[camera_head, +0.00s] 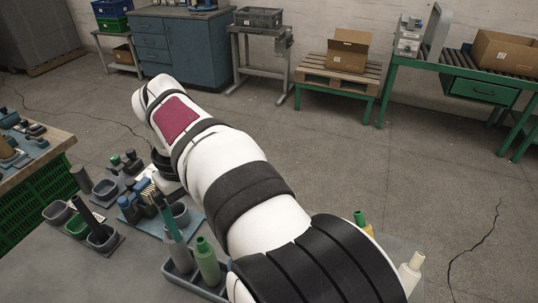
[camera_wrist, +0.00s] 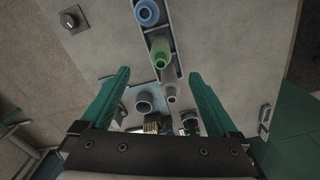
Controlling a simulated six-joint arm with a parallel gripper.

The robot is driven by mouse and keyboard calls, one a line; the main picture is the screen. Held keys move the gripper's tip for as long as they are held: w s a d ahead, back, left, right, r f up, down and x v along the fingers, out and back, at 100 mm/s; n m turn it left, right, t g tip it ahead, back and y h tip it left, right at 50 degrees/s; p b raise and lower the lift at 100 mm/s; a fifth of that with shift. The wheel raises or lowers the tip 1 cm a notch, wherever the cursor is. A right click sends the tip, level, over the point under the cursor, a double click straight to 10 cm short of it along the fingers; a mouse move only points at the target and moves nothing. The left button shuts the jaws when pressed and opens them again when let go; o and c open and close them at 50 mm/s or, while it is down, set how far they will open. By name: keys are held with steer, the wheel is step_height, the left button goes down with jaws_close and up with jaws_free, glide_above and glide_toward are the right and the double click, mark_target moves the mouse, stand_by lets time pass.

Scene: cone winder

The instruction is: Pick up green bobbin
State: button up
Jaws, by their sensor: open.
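In the wrist view a green bobbin (camera_wrist: 161,50) stands in a narrow grey tray (camera_wrist: 179,68), between a blue bobbin (camera_wrist: 148,12) and a grey bobbin (camera_wrist: 171,92). My gripper (camera_wrist: 160,72) is open and empty. Its two teal fingers are spread wide, one on each side of the tray line, and the green bobbin shows between and just beyond the tips, apart from them. In the head view a green bobbin (camera_head: 207,262) stands in a grey tray at the table's front, beside my white arm.
Several grey cups and dark bobbins crowd the table left of my arm, including a green cup (camera_head: 77,226). A green-topped yellow bottle (camera_head: 361,222) and a cream bobbin (camera_head: 411,270) stand at the right. A wooden bench (camera_head: 40,150) is at far left.

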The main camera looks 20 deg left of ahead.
mark_target(205, 253)
steer(key=f, duration=0.9)
steer(key=a+f, duration=0.1)
steer(key=f, duration=0.4)
steer(key=shift+w+f, duration=0.1)
steer(key=shift+f, duration=0.1)
steer(key=c, duration=1.3)
step_height(205, 253, up, 16)
steer(key=shift+r, duration=0.15)
steer(key=shift+c, duration=0.3)
